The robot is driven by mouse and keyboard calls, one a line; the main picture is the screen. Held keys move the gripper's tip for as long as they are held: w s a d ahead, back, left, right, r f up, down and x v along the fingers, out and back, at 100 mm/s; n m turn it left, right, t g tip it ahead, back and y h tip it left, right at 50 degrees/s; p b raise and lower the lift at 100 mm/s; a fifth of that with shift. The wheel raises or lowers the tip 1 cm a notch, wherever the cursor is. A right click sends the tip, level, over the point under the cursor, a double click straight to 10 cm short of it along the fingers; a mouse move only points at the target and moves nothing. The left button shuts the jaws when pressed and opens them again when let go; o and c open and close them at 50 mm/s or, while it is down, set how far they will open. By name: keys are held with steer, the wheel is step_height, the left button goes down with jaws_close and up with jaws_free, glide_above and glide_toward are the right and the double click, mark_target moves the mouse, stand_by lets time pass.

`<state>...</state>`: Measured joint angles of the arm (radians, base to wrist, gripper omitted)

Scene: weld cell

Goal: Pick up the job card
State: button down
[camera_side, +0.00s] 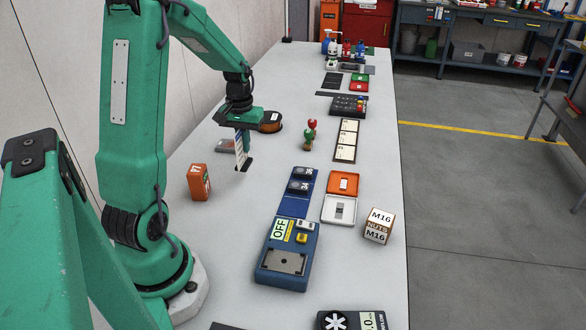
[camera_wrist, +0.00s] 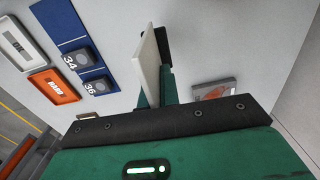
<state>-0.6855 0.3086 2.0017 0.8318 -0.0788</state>
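The job card (camera_side: 240,150) is a thin upright white card with blue and orange print, below my gripper in the side view. In the wrist view it is a white slab (camera_wrist: 148,70) seen nearly edge-on. My gripper (camera_side: 245,160) points down at it, with a green, dark-tipped finger right beside the card. In the wrist view that finger stands close behind the card's right side, and the other finger is not clearly visible. I cannot tell whether the fingers press on the card, or whether its lower edge touches the table.
An orange box (camera_side: 199,182) stands front left of the card. A small flat grey-and-red box (camera_side: 226,146) lies just behind it, near an orange-and-black spool (camera_side: 270,122). A blue tray (camera_side: 298,192), an OFF-labelled device (camera_side: 288,255) and a red-and-green figure (camera_side: 310,134) are to the right.

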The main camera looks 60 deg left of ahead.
steer(key=w+d+r, duration=0.1)
steer(key=d+r, duration=0.4)
steer(key=d, duration=0.4)
steer(key=shift+w+r, duration=0.3)
steer(key=shift+w, duration=0.1)
